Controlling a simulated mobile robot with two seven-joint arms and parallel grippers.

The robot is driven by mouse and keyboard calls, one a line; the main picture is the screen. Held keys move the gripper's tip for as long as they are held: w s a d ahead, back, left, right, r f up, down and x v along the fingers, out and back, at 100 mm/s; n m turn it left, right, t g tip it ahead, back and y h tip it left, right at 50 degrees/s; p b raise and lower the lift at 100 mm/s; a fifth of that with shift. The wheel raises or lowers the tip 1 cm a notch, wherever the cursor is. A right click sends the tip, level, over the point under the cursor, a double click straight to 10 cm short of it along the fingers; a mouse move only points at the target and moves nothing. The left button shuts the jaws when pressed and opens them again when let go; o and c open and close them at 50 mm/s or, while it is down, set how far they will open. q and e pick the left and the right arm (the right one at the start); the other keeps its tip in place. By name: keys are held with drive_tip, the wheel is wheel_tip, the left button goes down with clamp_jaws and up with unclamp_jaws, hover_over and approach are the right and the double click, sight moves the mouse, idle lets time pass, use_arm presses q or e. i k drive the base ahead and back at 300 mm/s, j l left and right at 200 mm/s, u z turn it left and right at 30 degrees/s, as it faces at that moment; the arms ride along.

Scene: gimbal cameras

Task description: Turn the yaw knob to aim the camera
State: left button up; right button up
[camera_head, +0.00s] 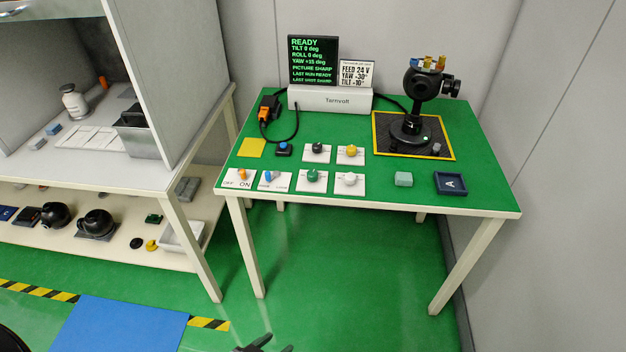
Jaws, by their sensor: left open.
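Several knobs on white plates sit on the green table: a black knob (317,147), a yellow knob (351,150), a green knob (312,174) and a white knob (349,179). Their labels are too small to read, so I cannot tell which is yaw. The black gimbal camera (422,85) stands on a dark mat at the back right. The screen (313,60) reads READY, tilt 0, roll 0, yaw +15 deg. A card (356,74) reads feed 24 V, yaw -30, tilt -10. My left gripper (264,344) is open at the bottom edge, well apart from the knobs.
An orange switch (241,175) marked OFF/ON and a blue one (270,177) sit at the front left. A teal block (404,179) and a dark tray (450,183) lie front right. A white shelf bench (120,180) stands left.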

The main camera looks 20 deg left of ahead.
sight(312, 175)
drive_tip(key=i+j+u, duration=0.15)
drive_tip(key=i+j, duration=0.3)
drive_tip(key=j, duration=0.2)
drive_tip(key=i+j+u, duration=0.2)
drive_tip(key=i+j, duration=0.3)
drive_tip(key=j, duration=0.15)
